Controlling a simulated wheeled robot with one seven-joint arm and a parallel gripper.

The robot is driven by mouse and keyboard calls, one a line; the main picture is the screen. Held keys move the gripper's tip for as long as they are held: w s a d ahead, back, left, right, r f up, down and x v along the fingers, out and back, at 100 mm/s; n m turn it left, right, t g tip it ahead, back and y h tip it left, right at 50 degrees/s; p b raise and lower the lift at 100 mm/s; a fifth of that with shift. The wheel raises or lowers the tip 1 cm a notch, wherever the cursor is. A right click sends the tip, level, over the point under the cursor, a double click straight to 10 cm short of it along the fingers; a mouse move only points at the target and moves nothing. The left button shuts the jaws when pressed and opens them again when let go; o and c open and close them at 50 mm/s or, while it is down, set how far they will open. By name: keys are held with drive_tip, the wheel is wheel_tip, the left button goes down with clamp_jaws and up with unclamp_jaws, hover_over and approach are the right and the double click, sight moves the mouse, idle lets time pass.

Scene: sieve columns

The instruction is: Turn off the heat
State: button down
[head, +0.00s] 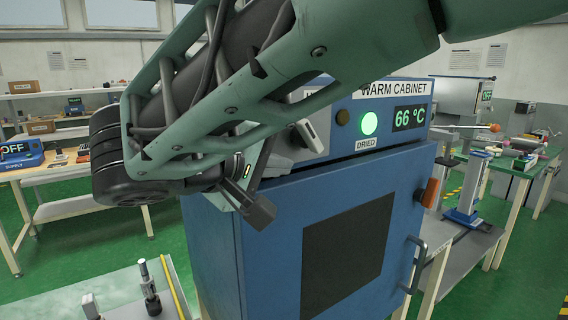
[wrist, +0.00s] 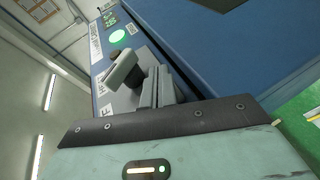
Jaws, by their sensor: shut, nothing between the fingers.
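The blue warm cabinet (head: 270,260) stands in the middle of the head view, its door closed. Its display (head: 409,117) reads 66 °C, and a green lamp (head: 369,123) labelled DRIED is lit. A light grey switch handle (head: 312,136) sticks out tilted from the left of the control panel. The handle also shows in the wrist view (wrist: 124,70). The label above it is mostly hidden behind my arm. My gripper (head: 260,211) is shut and empty, in front of the cabinet's upper left, below and left of the handle. I cannot tell whether it touches anything.
An orange block (head: 429,192) and a door handle (head: 415,265) project at the cabinet's right. A supply box (head: 15,153) reading OFF sits on the left bench. A grey surface (head: 115,295) with small upright parts lies at lower left. Green floor is open between benches.

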drive_tip(key=s+a+b, duration=0.1)
drive_tip(key=s+a, duration=0.5)
drive_tip(key=s, duration=0.2)
drive_tip(key=shift+a+b, duration=0.2)
drive_tip(key=shift+b, duration=0.15)
drive_tip(key=d+f+n+g+y, duration=0.25)
drive_tip(key=d+f+g, duration=0.45)
drive_tip(key=d+f, duration=0.45)
drive_tip(key=s+d+f+m+g+y, duration=0.3)
drive_tip(key=s+d+f+y, duration=0.3)
drive_tip(key=s+d+f, duration=0.3)
drive_tip(key=s+d+g, duration=0.1)
drive_tip(key=s, duration=0.3)
drive_tip(key=shift+d+f+g+y, duration=0.15)
drive_tip(key=shift+f+g+y, duration=0.15)
drive_tip(key=shift+f+y, duration=0.05)
